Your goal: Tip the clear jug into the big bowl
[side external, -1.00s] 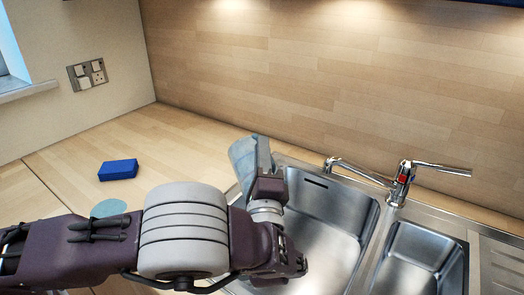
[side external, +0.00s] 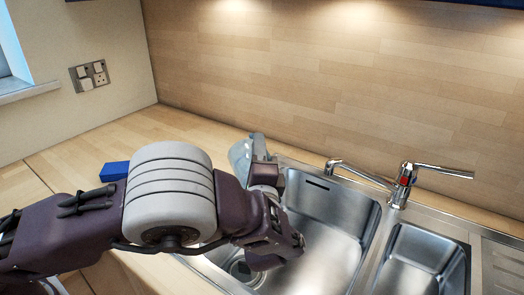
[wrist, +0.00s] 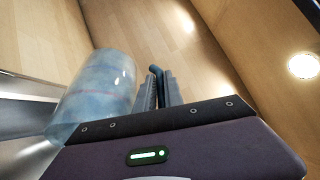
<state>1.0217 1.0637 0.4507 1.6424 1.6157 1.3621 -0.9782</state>
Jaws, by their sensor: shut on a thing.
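The clear jug (side external: 240,156), bluish and see-through, is held up at the back left edge of the sink, beside my gripper (side external: 262,160). In the wrist view the jug (wrist: 100,88) lies left of the fingers, and my gripper (wrist: 160,90) is shut on its blue handle (wrist: 156,71). The jug looks tilted in the side view; which way its mouth faces and what is in it I cannot tell. I cannot make out the big bowl in either current view; my arm covers part of the counter.
A steel double sink (side external: 335,225) with a mixer tap (side external: 402,185) fills the right. A blue block (side external: 114,171) lies on the wooden counter (side external: 165,125), partly behind my arm. The wooden back wall (side external: 330,80) rises behind. The back left counter is clear.

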